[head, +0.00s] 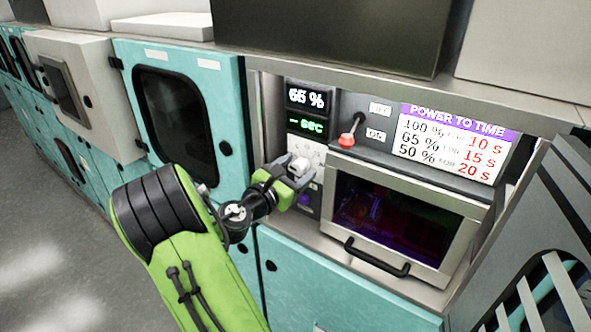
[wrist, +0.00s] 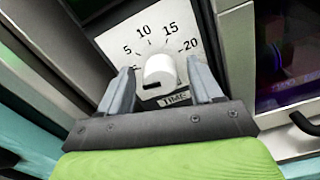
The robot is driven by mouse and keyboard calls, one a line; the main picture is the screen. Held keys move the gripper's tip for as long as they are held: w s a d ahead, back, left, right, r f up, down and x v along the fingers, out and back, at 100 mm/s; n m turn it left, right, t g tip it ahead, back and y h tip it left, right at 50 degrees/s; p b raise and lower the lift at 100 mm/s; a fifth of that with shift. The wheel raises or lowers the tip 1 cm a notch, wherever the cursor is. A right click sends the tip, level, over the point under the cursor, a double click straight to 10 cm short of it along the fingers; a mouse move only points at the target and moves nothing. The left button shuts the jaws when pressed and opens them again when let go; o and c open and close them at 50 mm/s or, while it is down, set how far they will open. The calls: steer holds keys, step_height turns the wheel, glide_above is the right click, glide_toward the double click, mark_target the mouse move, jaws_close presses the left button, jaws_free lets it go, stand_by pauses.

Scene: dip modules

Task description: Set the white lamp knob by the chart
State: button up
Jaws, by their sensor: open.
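The white knob (wrist: 160,70) sits on a white dial plate (wrist: 118,40) numbered 5, 10, 15, 20 and labelled TIME. A dark mark shows on the knob's lower-left side. In the head view the knob (head: 299,163) is partly hidden by my gripper (head: 291,173). My gripper (wrist: 159,78) is open, one finger on each side of the knob, with a small gap seen on both sides. The chart (head: 452,146), headed POWER TO TIME, pairs 100% with 10 s, 65% with 15 s and 50% with 20 s.
The upper display (head: 307,98) seems to read 65 %; the green display (head: 305,125) below shows a dash and SEC. A red-tipped lever (head: 347,140) is right of them. The oven door (head: 395,225) with a black handle (head: 376,258) is right of my gripper.

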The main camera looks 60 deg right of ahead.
steer(key=c, duration=1.1)
steer(key=shift+o, duration=0.2)
steer(key=m+b, duration=0.3)
steer(key=m, duration=0.3)
steer(key=shift+f, duration=0.15)
steer(key=m+b, duration=0.3)
steer(key=m, duration=0.2)
steer(key=shift+s+f+m+b, duration=0.1)
steer(key=shift+f+m+b, duration=0.05)
steer(key=shift+m+b, duration=0.2)
steer(key=m+b, duration=0.5)
steer(key=m, duration=0.1)
steer(key=shift+f+m, duration=0.15)
steer(key=shift+m, duration=0.1)
steer(key=m+b, duration=0.4)
steer(key=m, duration=0.1)
steer(key=shift+b, duration=0.4)
steer(key=shift+m, duration=0.4)
